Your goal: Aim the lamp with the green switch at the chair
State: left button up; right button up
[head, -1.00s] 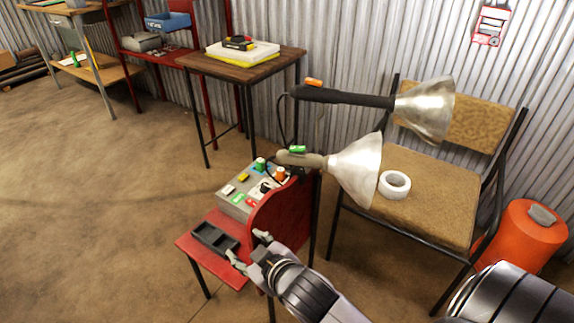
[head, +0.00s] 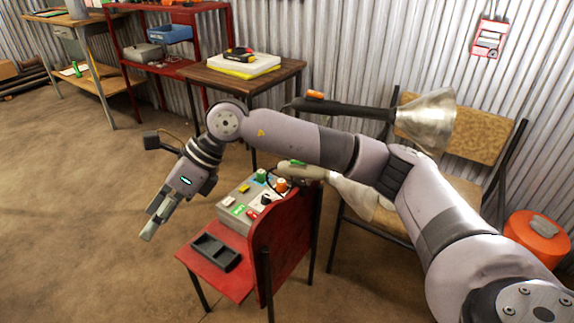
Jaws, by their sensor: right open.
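The lamp with the green switch (head: 305,171) has a beige handle, and its pale shade (head: 352,196) extends right towards the tan chair. My right arm hides part of the shade, so its exact aim cannot be told. A second lamp, black with an orange switch (head: 345,107), is above it, its silver shade (head: 428,115) facing right. The tan chair (head: 480,125) has dark metal legs and is partly covered by my arm. My right gripper (head: 153,217) is open and empty, pointing down over bare floor left of the red stand, away from the lamps. My left gripper is not in view.
A red chair-like stand (head: 285,240) holds a control box (head: 233,203) with coloured buttons and a black tray (head: 215,252). A wooden table (head: 195,62) stands behind. An orange drum (head: 535,238) is at the right. The floor at left is clear.

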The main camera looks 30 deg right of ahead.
jog(key=w+d+r+m+t+h, duration=0.1)
jog(key=w+d+r+h, duration=0.2)
jog(key=d, duration=0.5)
jog(key=w+d+t+h, duration=0.15)
jog(key=d+h, duration=0.25)
jog(key=d, duration=0.5)
jog(key=m+g+h, duration=0.1)
jog(key=m+h, duration=0.1)
jog(key=h, duration=0.3)
send_near(287, 165)
jog(key=b+x, duration=0.4)
jog(key=x, duration=0.5)
jog(key=shift+d+f, duration=0.2)
jog(key=shift+f, duration=0.05)
jog(key=shift+w+f, duration=0.15)
jog(key=shift+f, duration=0.1)
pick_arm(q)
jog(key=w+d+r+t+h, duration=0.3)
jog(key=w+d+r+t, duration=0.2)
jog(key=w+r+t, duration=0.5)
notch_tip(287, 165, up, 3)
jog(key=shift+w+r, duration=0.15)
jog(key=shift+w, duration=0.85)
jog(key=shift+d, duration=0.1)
pick_arm(e)
jog(key=shift+f, duration=0.1)
grip_shut()
